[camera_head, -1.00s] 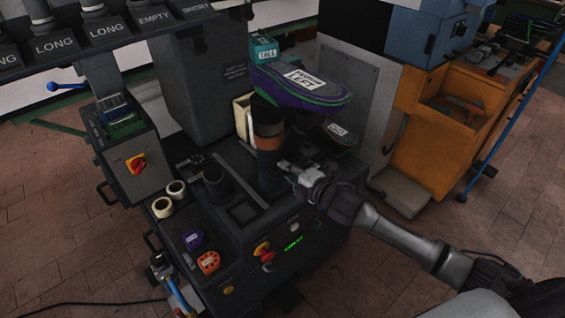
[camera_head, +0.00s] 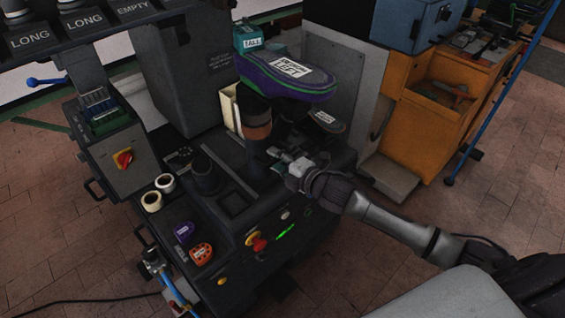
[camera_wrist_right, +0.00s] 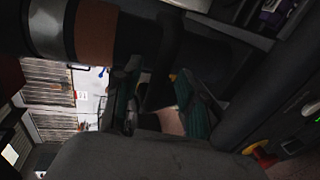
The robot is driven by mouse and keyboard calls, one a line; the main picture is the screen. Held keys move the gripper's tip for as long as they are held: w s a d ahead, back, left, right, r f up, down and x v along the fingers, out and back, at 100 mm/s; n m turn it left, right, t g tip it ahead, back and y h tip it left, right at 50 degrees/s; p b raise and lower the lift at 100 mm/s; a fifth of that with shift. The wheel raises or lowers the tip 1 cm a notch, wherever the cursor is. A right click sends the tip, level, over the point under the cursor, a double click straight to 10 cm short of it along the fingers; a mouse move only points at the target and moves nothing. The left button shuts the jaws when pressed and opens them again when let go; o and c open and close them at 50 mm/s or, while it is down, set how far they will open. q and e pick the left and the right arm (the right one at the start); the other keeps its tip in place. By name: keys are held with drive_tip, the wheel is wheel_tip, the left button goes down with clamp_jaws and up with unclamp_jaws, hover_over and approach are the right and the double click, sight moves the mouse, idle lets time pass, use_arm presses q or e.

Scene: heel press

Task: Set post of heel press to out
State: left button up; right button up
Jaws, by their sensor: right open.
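The heel press (camera_head: 235,195) is a dark machine in the middle of the head view. Its post (camera_head: 257,125) is a dark upright cylinder with a brown band, and a purple and green shoe form marked LEFT (camera_head: 290,72) sits above it. My right gripper (camera_head: 280,163) is at the lower right of the post, just above the press top. In the wrist view the post's brown band (camera_wrist_right: 96,34) shows at upper left. A dark bar (camera_wrist_right: 165,62) reaches between the open green-padded fingers of the right gripper (camera_wrist_right: 158,100); contact cannot be told. My left gripper is out of view.
A second form (camera_head: 326,121) lies right of the post. Tape rolls (camera_head: 152,201) and small purple (camera_head: 183,232) and orange (camera_head: 201,253) items sit at front left. A red knob (camera_head: 259,244) is on the front.

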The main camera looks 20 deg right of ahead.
drive_tip(key=v, duration=1.2)
drive_tip(key=s+d+f+m+g+h, duration=0.2)
drive_tip(key=s+d+f+m, duration=0.15)
drive_tip(key=f, duration=0.75)
drive_tip(key=s+d+f+m+g+h, duration=0.2)
drive_tip(key=s+d+f+m, duration=0.15)
drive_tip(key=f, duration=0.75)
drive_tip(key=s+d+f+m+g+h, duration=0.25)
drive_tip(key=f+m, duration=0.25)
drive_tip(key=f, duration=0.6)
drive_tip(key=s+a+f+m+g, duration=0.2)
drive_tip(key=s+a+f, duration=0.2)
drive_tip(key=s, duration=0.6)
drive_tip(key=s+a+f+m+g, duration=0.2)
drive_tip(key=s+a+f+m, duration=0.1)
drive_tip(key=s+f, duration=0.6)
drive_tip(key=s+a+f+m+g+y, duration=0.1)
drive_tip(key=s+a+f, duration=0.4)
drive_tip(key=s, duration=0.8)
drive_tip(key=shift+f+m+g, duration=0.65)
drive_tip(key=shift+m+g, duration=0.15)
drive_tip(key=shift+g, duration=0.25)
